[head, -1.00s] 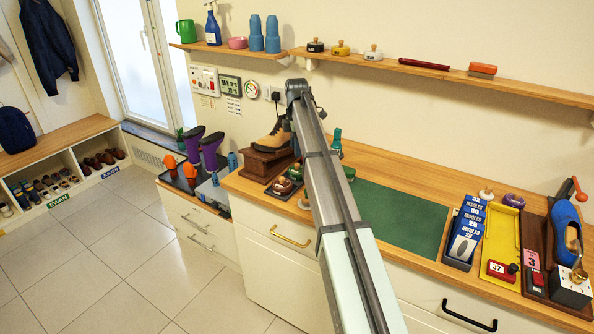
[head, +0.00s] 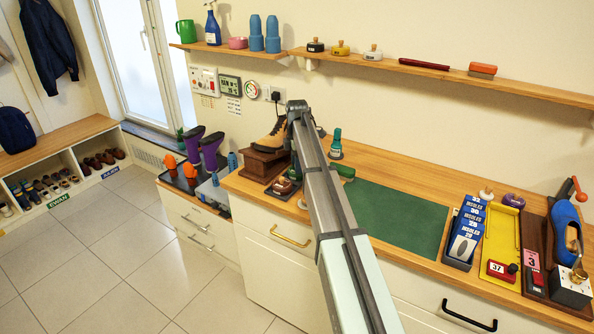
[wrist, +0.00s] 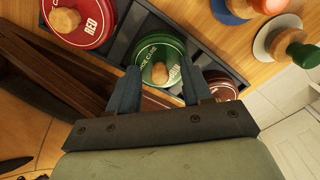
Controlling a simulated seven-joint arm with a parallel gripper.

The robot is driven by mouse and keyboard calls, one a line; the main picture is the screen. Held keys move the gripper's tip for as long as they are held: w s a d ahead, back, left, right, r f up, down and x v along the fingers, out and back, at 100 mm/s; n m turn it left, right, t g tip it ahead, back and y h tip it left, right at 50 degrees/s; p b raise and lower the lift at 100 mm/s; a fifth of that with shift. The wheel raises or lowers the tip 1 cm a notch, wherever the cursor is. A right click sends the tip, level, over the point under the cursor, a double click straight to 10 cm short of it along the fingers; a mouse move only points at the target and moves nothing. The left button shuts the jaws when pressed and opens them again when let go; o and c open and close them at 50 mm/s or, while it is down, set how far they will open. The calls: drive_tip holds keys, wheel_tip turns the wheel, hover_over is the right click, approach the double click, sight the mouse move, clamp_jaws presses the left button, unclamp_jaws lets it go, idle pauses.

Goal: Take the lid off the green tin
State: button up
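The green tin (wrist: 160,58) shows in the wrist view, with a round green lid and a wooden knob (wrist: 160,73) on top. It sits in a dark tray (wrist: 122,40) between a red tin and a brown tin. My gripper (wrist: 160,80) is open, with one finger on each side of the knob. I cannot tell whether the fingers touch the lid. The fingers hide parts of the green tin's rim.
The red tin (wrist: 82,18) is left of the green one and the brown tin (wrist: 222,88) is right, partly behind a finger. A wooden shoe stand (head: 266,163) with a boot stands close by. Knobbed brushes (wrist: 300,50) lie right. The green mat (head: 400,215) is clear.

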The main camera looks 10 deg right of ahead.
clamp_jaws()
drive_tip(key=shift+r, duration=0.1)
idle(0.3)
drive_tip(key=shift+r, duration=0.3)
wheel_tip(320, 180, up, 9)
drive_tip(key=d, duration=0.1)
drive_tip(key=w+d+f, duration=0.1)
drive_tip(key=d+f, duration=0.1)
drive_tip(key=d, duration=1.8)
drive_tip(key=shift+w, duration=0.2)
